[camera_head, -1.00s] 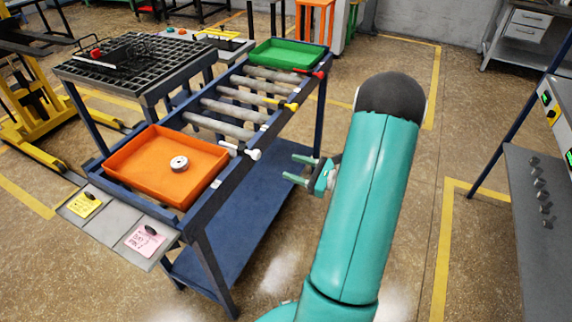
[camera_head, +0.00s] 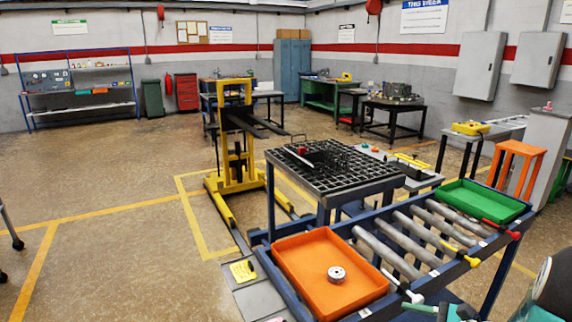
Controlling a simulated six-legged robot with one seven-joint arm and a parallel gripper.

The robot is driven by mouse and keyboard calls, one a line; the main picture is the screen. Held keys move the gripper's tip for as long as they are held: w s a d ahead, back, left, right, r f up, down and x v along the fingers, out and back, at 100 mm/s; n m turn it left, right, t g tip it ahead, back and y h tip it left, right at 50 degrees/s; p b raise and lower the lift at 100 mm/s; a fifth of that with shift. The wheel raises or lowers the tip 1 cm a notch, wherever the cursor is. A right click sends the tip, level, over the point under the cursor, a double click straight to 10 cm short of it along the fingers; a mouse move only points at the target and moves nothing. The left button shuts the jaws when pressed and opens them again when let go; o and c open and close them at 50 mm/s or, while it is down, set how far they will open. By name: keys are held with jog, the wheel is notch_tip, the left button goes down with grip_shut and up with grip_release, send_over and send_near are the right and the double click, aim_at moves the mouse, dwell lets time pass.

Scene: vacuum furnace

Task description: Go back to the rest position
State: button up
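My gripper (camera_head: 422,309) shows only in part at the bottom edge, right of centre. One green finger points left; the rest is cut off by the frame edge. A second earlier its two fingers stood apart with nothing between them, and I see nothing held now. My teal arm with its dark joint is at the bottom right corner. The gripper appears in front of the near edge of the blue roller stand (camera_head: 497,272), by the white-handled lever (camera_head: 403,287).
Behind are a black grid table (camera_head: 335,170) and a yellow lift (camera_head: 236,170). Open floor (camera_head: 100,190) lies left.

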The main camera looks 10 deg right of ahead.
jog(key=s+a+r+n+g+h, duration=0.2)
jog(key=s+a+r+n+g, duration=0.15)
jog(key=a+n, duration=0.35)
jog(key=s+a+r+n+g+h, duration=0.25)
jog(key=a+n+g, duration=0.25)
jog(key=a, duration=0.4)
jog(key=s+a+r+n+t+h, duration=0.3)
jog(key=s+r+n+h, duration=0.3)
jog(key=n, duration=0.3)
jog(key=shift+s+a+r+n+t, duration=0.25)
jog(key=shift+s+r+n+t, duration=0.1)
jog(key=shift+r, duration=0.5)
